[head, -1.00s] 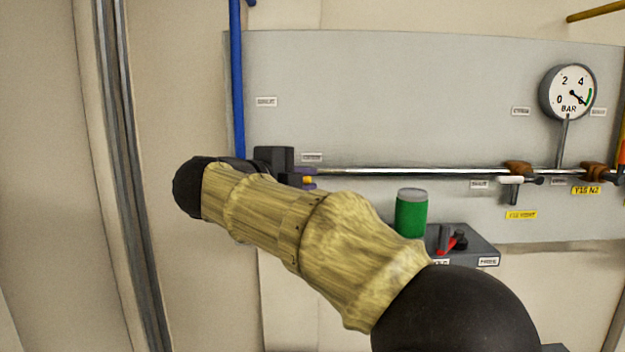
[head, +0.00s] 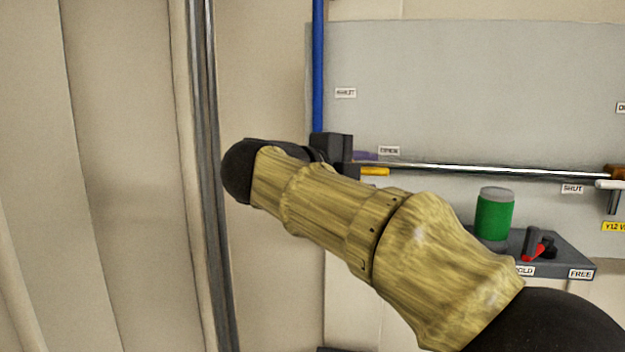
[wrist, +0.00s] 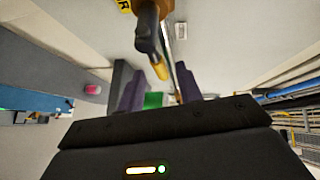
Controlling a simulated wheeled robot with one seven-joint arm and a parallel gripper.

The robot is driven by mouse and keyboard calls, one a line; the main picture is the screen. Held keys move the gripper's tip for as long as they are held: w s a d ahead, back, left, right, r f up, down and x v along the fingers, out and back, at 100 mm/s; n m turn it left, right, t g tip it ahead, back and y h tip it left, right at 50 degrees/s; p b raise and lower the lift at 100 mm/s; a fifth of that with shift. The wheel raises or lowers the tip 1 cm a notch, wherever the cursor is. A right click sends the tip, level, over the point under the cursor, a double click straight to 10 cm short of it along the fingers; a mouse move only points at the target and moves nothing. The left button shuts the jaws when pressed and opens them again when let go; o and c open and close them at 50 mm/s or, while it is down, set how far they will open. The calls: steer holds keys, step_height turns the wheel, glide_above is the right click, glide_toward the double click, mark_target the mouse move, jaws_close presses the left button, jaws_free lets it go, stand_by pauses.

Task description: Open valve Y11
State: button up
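Valve Y11 shows in the head view only as a short yellow lever (head: 375,171) beside my gripper, under an OPEN label (head: 389,150). My forearm and gripper hide its body. In the wrist view a brass valve body (wrist: 147,10) with a dark stem hangs at the top, and its yellow lever (wrist: 159,69) points down toward the gap between my fingers. My gripper (wrist: 160,88) has its two purple fingers apart, one on each side of that gap. In the head view my gripper (head: 362,163) is partly hidden; contact with the lever cannot be told.
A SHUT label (head: 345,93) is higher on the grey panel (head: 450,80). A blue pipe (head: 318,70) runs up beside it. A steel pipe (head: 470,170) leads right to a white-handled valve (head: 609,185). A green cylinder (head: 494,215) and red-levered box (head: 560,250) sit below.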

steer(key=b+v, duration=0.2)
steer(key=v, duration=1)
steer(key=shift+s+a, duration=0.2)
steer(key=shift+s, duration=0.05)
steer(key=shift+w, duration=0.15)
